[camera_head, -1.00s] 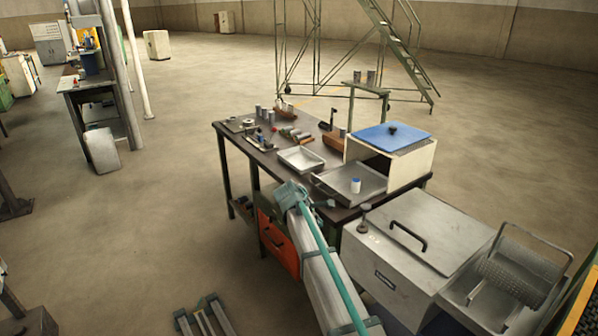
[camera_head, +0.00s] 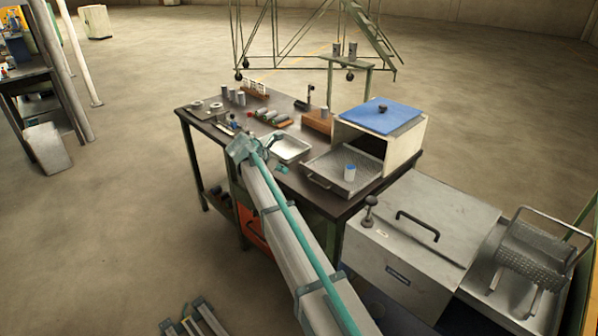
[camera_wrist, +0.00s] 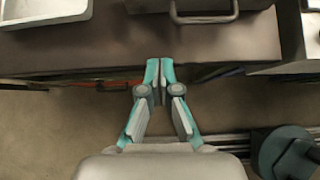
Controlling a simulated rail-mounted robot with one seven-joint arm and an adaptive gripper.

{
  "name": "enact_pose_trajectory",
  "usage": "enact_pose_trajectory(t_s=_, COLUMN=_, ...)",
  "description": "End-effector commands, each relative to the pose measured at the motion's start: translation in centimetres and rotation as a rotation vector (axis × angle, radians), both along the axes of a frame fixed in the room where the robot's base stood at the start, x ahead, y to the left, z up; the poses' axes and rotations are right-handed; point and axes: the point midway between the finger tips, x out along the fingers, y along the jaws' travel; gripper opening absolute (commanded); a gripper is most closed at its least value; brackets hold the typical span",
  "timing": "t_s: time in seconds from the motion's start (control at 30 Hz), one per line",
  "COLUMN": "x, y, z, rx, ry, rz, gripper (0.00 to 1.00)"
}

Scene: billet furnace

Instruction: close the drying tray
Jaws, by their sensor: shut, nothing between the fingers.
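The drying tray (camera_head: 336,167) is a perforated metal tray, pulled out from the open front of a white box (camera_head: 402,148) with a blue lid. The tray's handle (camera_wrist: 204,16) shows at the top of the wrist view, toward the table's edge. My gripper (camera_wrist: 160,66) is shut and empty, its teal fingertips together. In the wrist view the tips overlap the table's front edge, below and slightly left of the handle, apart from it. In the head view my gripper (camera_head: 281,168) is small, near the table's front edge.
A shallow metal pan (camera_head: 291,149) lies left of the tray on the dark table (camera_head: 330,205). Small cups and tools stand farther back. A large metal machine (camera_head: 425,235) with a black handle stands close on the right.

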Motion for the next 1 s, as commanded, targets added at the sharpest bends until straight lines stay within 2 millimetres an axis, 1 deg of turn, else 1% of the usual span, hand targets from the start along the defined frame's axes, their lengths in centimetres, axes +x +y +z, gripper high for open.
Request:
enact_pose_trajectory(t_s=0.17, x=0.6, y=-0.5, z=-0.7, rx=-0.009, ry=0.011, rz=0.014, gripper=0.0)
enact_pose_trajectory(t_s=0.27, x=1.2, y=-1.2, z=-1.6, rx=-0.008, ry=0.012, rz=0.013, gripper=0.0)
enact_pose_trajectory(t_s=0.67, x=4.9, y=-5.1, z=-6.8, rx=-0.007, ry=0.011, rz=0.011, gripper=0.0)
enact_pose_trajectory(t_s=0.8, x=6.3, y=-6.7, z=-6.9, rx=-0.007, ry=0.01, rz=0.011, gripper=0.0)
enact_pose_trajectory(t_s=1.0, x=7.3, y=-7.9, z=-7.0, rx=-0.006, ry=0.008, rz=0.012, gripper=0.0)
